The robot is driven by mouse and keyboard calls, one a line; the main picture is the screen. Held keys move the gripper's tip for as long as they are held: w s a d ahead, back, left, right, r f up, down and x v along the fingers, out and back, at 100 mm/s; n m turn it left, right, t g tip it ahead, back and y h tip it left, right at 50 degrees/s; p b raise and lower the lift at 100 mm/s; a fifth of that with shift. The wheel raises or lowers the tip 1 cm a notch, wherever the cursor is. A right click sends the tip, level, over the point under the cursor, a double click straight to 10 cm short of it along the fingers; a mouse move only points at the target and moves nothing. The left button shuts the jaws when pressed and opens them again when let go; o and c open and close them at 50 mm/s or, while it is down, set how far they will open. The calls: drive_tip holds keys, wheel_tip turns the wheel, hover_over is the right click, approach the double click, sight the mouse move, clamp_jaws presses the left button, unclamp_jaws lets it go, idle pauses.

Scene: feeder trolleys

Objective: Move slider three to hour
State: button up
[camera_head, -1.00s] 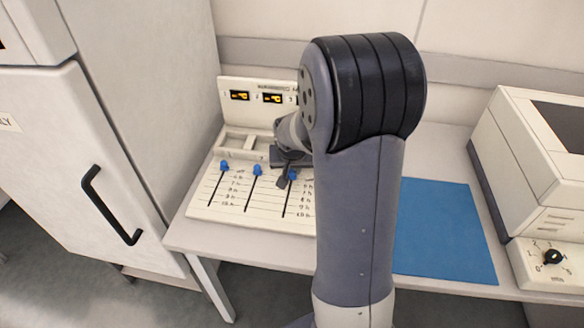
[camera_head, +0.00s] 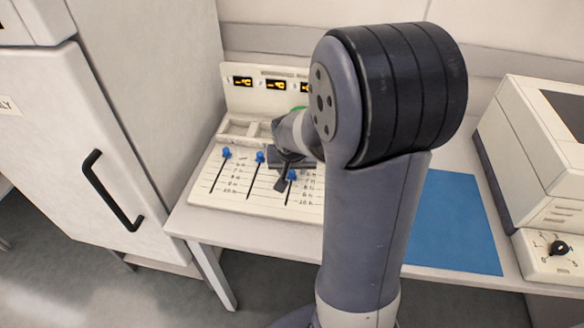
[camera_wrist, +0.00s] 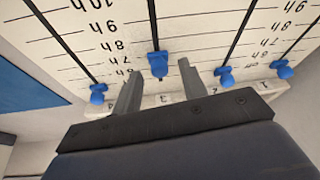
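Slider three's blue knob (camera_head: 292,175) sits on its slot in the cream panel (camera_head: 235,197). In the wrist view, which shows the panel upside down, this knob (camera_wrist: 157,65) is around the 7 h mark; the exact line is hard to tell. My gripper (camera_head: 283,180) is over the panel in the head view, partly hidden by my arm. In the wrist view my gripper (camera_wrist: 160,72) is open, its fingers on either side of knob three with gaps showing. Knob one (camera_head: 227,153) and knob two (camera_head: 259,157) stand higher on their slots.
Another blue knob (camera_wrist: 98,93) is beside slider three in the wrist view; my arm hides it in the head view. Lit displays (camera_head: 242,82) top the panel. A tall white cabinet (camera_head: 60,130) stands left, a blue mat (camera_head: 455,225) and a boxy device (camera_head: 530,150) right.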

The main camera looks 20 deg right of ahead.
drive_tip(key=p+v, duration=0.1)
drive_tip(key=v, duration=0.9)
drive_tip(key=shift+s+r, duration=0.25)
drive_tip(key=shift+r, duration=0.05)
drive_tip(key=b+x, duration=0.1)
drive_tip(key=x, duration=0.9)
drive_tip(key=shift+w+f, duration=0.1)
drive_tip(key=shift+f, duration=0.05)
drive_tip(key=shift+w+d+f, duration=0.1)
drive_tip(key=shift+w+d, duration=0.25)
drive_tip(key=shift+w, duration=0.35)
drive_tip(key=shift+w+d+p, duration=0.3)
drive_tip(key=shift+w, duration=0.15)
